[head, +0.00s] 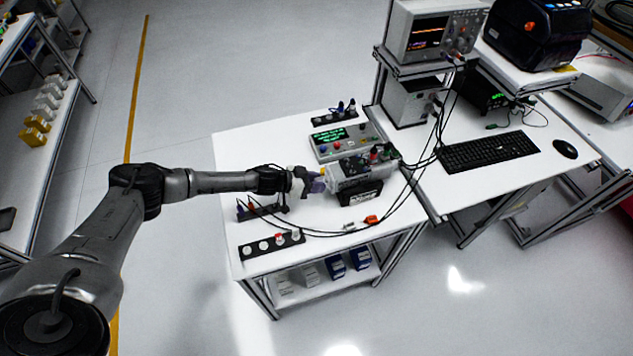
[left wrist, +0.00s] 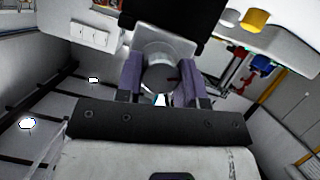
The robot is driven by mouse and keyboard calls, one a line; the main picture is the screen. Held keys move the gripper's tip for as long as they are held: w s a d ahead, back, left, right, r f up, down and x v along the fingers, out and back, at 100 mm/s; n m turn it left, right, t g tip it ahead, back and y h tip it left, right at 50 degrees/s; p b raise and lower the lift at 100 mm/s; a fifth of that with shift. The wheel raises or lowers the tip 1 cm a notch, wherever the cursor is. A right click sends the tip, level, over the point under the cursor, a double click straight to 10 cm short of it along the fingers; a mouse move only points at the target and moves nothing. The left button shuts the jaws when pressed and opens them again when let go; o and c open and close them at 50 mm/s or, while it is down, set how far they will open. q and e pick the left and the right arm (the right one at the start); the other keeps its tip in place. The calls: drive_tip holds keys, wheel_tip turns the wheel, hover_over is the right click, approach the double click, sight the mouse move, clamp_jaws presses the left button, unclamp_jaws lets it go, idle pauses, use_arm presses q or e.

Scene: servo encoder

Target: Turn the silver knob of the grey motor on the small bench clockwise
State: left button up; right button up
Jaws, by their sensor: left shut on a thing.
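The grey motor (head: 347,173) stands on the small white bench (head: 232,160), near its middle. My left gripper (head: 318,183) reaches it from the left and is at its near-left end. In the left wrist view, the two purple fingers of my left gripper (left wrist: 160,85) stand on either side of the round silver knob (left wrist: 160,72) and are shut on it. The grey motor body (left wrist: 162,42) shows just behind the knob. In the head view the knob is mostly hidden by the fingers. My right gripper is not in view.
A grey meter with a green display (head: 340,140) stands behind the motor. Black strips with knobs (head: 272,246) lie at the bench's front left. Dark cables (head: 395,205) run across the bench to the right. A keyboard (head: 487,151) lies on the neighbouring table.

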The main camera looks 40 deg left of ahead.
use_arm(q)
drive_tip(key=shift+m+y+p, duration=0.4)
drive_tip(key=shift+m+p, duration=0.05)
drive_tip(key=shift+m, duration=0.25)
drive_tip(key=shift+s+d+m+t+y, duration=0.1)
drive_tip(key=shift+m+t+y, duration=0.45)
drive_tip(key=shift+m, duration=0.35)
drive_tip(key=shift+f+m+t+y, duration=0.1)
drive_tip(key=shift+m+t+y, duration=0.4)
drive_tip(key=shift+m, duration=0.4)
drive_tip(key=shift+f+m+t+y+b, duration=0.1)
drive_tip(key=shift+m+t+y+b, duration=0.3)
drive_tip(key=shift+m, duration=0.5)
drive_tip(key=shift+m+t+y+b, duration=0.5)
drive_tip(key=shift+m+b, duration=0.3)
drive_tip(key=shift+m, duration=0.2)
drive_tip(key=shift+f+m+t+b, duration=0.15)
drive_tip(key=shift+m+t+b, duration=0.4)
drive_tip(key=shift+m+b, duration=0.6)
drive_tip(key=m+t+b, duration=0.1)
drive_tip(key=m+b, duration=0.1)
drive_tip(key=b, duration=0.1)
drive_tip(key=shift+y, duration=0.25)
drive_tip(key=shift+m+t+b, duration=0.4)
drive_tip(key=shift+m+b, duration=0.55)
drive_tip(key=shift+m, duration=0.1)
